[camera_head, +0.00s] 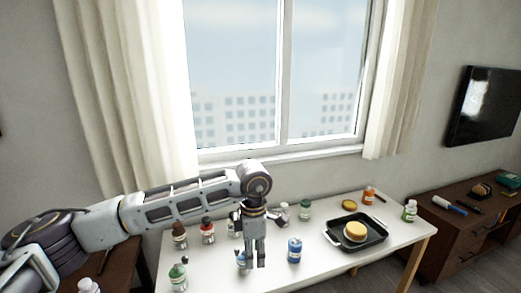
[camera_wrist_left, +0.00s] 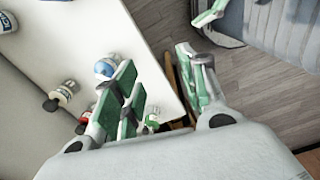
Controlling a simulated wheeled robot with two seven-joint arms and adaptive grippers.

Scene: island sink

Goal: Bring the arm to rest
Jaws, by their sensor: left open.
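My left arm reaches in from the left in the head view, and my left gripper (camera_head: 254,258) hangs down over the front part of the white table (camera_head: 330,274). In the left wrist view the fingers of my left gripper (camera_wrist_left: 165,100) stand apart with nothing between them. Several small bottles are around it: a blue one (camera_head: 294,250) to its right, and another blue-and-white one (camera_head: 242,260) close on its left, partly hidden. I cannot tell if the gripper touches that bottle. My right gripper does not show clearly in either view.
A dark tray (camera_head: 376,240) holding a round yellowish item (camera_head: 355,231) stands on the table's right part. A dark wooden cabinet (camera_head: 470,230) is at the right.

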